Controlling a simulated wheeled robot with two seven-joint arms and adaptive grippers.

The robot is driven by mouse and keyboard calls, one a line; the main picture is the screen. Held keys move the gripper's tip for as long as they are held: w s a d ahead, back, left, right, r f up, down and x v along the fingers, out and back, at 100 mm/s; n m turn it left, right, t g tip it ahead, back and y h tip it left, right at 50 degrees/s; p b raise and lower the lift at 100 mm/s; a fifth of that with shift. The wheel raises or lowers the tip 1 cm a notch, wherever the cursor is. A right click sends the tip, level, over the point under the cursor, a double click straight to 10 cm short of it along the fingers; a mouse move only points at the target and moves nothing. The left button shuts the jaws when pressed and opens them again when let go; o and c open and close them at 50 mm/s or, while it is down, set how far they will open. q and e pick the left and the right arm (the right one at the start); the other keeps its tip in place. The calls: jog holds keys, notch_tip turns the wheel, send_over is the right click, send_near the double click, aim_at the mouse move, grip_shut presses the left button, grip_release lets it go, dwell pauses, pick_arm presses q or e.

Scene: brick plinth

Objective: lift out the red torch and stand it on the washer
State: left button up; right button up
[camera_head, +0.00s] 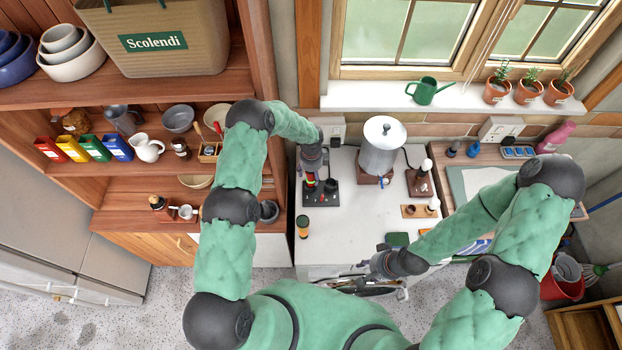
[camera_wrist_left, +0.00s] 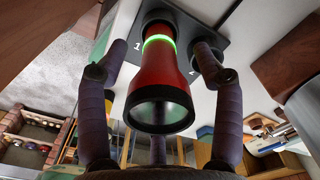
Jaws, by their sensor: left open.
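The red torch (camera_wrist_left: 158,75) stands in the black holder (camera_head: 321,198) at the socket marked 1. Its wide lens end faces my wrist camera, and a green ring glows around its body. In the head view the torch (camera_head: 310,183) is partly hidden below my left gripper (camera_head: 312,172). My left gripper (camera_wrist_left: 163,52) is open, with one finger on either side of the torch; gaps show beside both. The washer (camera_head: 350,230) appears to be the white-topped unit under the holder. My right gripper (camera_head: 378,266) is at its front edge; its fingers are unclear.
A metal urn (camera_head: 382,148) stands behind, right of the holder. A small wooden board (camera_head: 420,210) lies farther right. The middle of the white top is clear.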

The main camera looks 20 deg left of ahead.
pick_arm(q)
jog(key=shift+f, duration=0.15)
grip_shut()
dwell(0.4)
jog(key=shift+r+b, duration=1.05)
jog(key=shift+r, duration=3.85)
jog(key=shift+r+p, duration=0.55)
jog(key=shift+r, duration=1.1)
